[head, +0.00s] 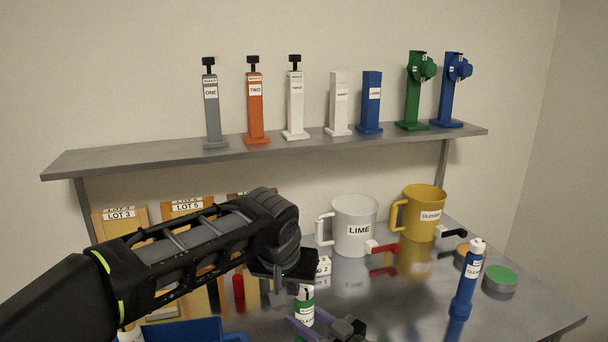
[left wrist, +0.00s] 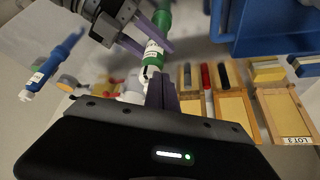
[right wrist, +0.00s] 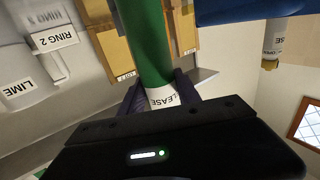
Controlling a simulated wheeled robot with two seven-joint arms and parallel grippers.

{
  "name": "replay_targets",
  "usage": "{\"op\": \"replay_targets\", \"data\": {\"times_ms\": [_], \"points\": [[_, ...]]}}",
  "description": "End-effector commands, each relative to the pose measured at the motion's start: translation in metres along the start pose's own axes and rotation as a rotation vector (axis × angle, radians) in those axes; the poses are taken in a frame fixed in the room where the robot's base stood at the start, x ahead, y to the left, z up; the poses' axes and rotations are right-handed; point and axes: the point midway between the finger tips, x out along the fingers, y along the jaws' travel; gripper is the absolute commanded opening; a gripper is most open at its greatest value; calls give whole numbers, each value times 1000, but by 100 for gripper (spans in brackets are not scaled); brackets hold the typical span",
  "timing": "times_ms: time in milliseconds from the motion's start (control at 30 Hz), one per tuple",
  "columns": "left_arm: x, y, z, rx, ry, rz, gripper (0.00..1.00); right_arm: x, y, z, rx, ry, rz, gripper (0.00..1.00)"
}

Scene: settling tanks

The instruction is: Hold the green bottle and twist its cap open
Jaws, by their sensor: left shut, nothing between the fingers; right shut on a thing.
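The green bottle (head: 304,311) has a white label and a pale cap (head: 304,292). It stands upright at the front of the table in the head view. My right gripper (head: 318,326) is shut on its body; in the right wrist view the fingers flank the bottle (right wrist: 149,45) at its label. My left gripper (head: 278,293) is above and beside the cap, shut with nothing between its fingers. In the left wrist view, its purple fingers (left wrist: 162,92) are close to the cap end of the bottle (left wrist: 153,50); whether they touch it I cannot tell.
A blue bottle (head: 466,285) stands to the right, near round tins (head: 500,279). White (head: 353,226) and yellow (head: 421,211) mugs stand behind. A blue bin (head: 183,331) is at front left. A shelf (head: 180,153) holds several posts. The table's front right is clear.

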Motion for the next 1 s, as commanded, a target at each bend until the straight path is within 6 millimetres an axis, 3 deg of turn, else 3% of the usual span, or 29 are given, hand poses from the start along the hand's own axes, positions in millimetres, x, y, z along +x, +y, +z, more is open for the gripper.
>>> {"op": "replay_targets", "data": {"times_ms": [200, 1000], "points": [[10, 0, 6, 0, 0, 0, 0, 0, 0, 0, 0, 0, 0, 0], [12, 2, 2, 0, 0, 0, 0, 0, 0, 0, 0, 1, 0, 0]]}}
